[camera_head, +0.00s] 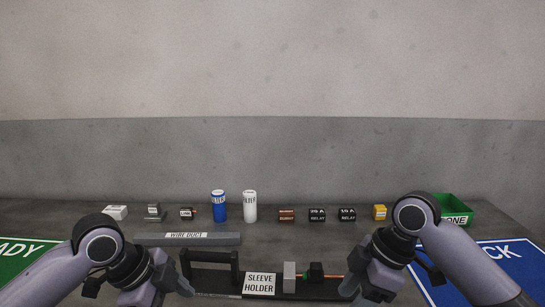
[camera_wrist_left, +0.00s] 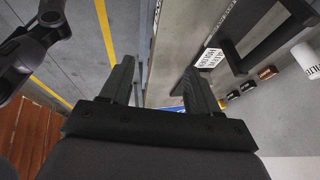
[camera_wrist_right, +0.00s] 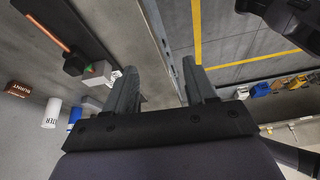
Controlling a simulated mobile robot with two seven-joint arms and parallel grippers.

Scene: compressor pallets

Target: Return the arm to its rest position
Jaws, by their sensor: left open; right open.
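My left gripper (camera_head: 178,281) is at the front left of the table, beside the left end of the sleeve holder (camera_head: 215,284). In the left wrist view its two fingers (camera_wrist_left: 158,88) are spread with nothing between them. My right gripper (camera_head: 358,284) is at the front right, near the right end of the holder and a copper-coloured rod. In the right wrist view its fingers (camera_wrist_right: 162,90) are also apart and empty. Both arms reach in from the lower corners of the head view.
A grey wire duct (camera_head: 188,239) lies behind the left gripper. Several small parts, a blue cylinder (camera_head: 219,206) and a white cylinder (camera_head: 250,206) stand along the back. A green bin (camera_head: 455,203) is at the back right. A green mat (camera_head: 22,255) and blue mat (camera_head: 490,262) flank the front.

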